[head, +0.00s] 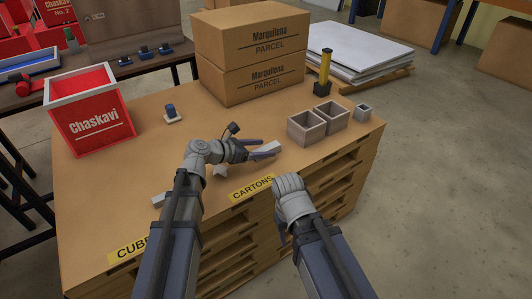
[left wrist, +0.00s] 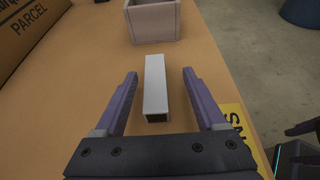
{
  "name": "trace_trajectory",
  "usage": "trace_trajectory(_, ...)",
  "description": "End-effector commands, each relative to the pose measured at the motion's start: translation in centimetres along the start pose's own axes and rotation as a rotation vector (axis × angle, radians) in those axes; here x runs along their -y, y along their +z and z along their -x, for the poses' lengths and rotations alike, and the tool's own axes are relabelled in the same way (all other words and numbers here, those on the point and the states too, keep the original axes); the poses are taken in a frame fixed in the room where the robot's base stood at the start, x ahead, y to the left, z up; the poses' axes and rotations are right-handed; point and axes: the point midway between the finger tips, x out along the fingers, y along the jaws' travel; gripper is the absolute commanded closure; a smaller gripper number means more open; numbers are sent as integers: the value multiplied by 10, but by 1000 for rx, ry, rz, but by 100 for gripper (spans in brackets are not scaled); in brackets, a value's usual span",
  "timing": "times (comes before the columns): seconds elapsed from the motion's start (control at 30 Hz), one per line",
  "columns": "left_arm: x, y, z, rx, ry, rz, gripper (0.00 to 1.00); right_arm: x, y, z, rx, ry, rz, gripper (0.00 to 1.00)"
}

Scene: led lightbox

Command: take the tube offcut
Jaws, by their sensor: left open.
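The tube offcut (left wrist: 157,85) is a short pale grey square tube lying on the tan bench top. In the left wrist view it lies between the two purple fingers of my left gripper (left wrist: 160,76), with a gap on each side. Its near end looks dark and hollow. In the head view the offcut (head: 271,146) shows by the fingertips of my left gripper (head: 268,148), which is open and empty.
Two open grey bins (head: 306,127) stand just beyond the offcut, with a small grey cube (head: 363,112) beside them. A black-and-yellow post (head: 325,72) and stacked parcel boxes (head: 248,50) stand behind. A red Chaskavi bin (head: 91,112) is at left. Small pale pieces lie near my left arm.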

Motion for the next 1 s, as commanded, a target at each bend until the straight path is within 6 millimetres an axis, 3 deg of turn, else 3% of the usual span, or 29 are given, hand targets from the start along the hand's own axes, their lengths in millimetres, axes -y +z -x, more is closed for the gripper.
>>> trace_trajectory(0.23, -2, 0, -10, 0, -1, 0, 28, 0, 0, -4, 0, -1, 1, 50)
trace_trajectory(0.53, -9, 0, -50, 0, -1, -1, 28, 2, -1, -19, -1, -2, 3, 50)
trace_trajectory(0.8, -8, 2, -53, 0, 1, 1, 28, 2, -1, -18, -1, -2, 3, 50)
trace_trajectory(1.0, -8, 2, -53, 0, 0, 1, 50, 2, -1, -18, -1, -2, 3, 50)
